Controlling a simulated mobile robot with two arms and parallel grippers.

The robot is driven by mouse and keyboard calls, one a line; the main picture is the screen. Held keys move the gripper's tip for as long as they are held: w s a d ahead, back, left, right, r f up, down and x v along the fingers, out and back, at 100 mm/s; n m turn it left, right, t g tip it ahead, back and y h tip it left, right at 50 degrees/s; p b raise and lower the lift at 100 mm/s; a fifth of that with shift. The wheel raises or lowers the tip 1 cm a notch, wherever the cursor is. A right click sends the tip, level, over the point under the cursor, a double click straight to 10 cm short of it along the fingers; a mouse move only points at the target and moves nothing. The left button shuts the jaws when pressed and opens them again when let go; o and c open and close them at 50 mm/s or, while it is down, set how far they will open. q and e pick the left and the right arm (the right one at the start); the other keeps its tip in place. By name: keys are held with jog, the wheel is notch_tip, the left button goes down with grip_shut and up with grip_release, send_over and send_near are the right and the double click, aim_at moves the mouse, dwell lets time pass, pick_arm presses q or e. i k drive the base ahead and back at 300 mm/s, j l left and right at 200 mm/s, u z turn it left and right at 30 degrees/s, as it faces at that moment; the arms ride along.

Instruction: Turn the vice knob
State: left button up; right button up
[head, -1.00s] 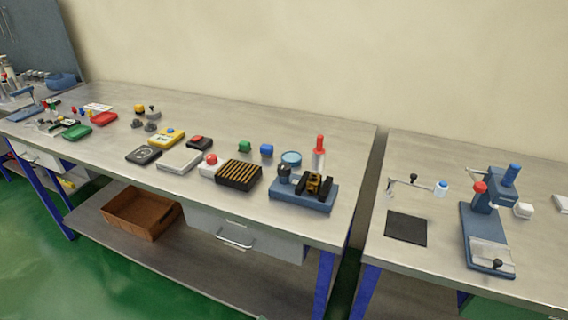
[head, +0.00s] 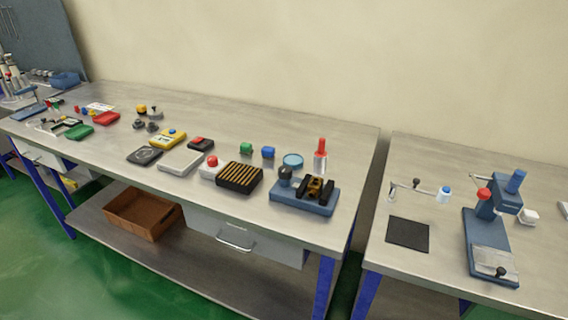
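A small vice (head: 316,188) with black jaws and a brass-coloured part between them sits on a blue base plate (head: 290,196) near the right end of the long metal bench. A dark round knob (head: 285,174) stands at the left of the jaws on the same base; I cannot tell for sure that it is the vice knob. Neither of my grippers shows in the head view.
A ribbed black block (head: 239,178), a white box with a red button (head: 211,167) and a red-topped bottle (head: 320,155) stand close around the vice. A gap separates this bench (head: 225,119) from the right bench (head: 455,239), which bears a blue press (head: 487,235).

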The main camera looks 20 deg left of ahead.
aim_at(285, 172)
jog(key=i+l+u, duration=0.25)
jog(key=i+l, duration=0.15)
jog(key=i+l+u, duration=0.3)
jog(key=i+l, duration=0.2)
jog(key=i, duration=0.1)
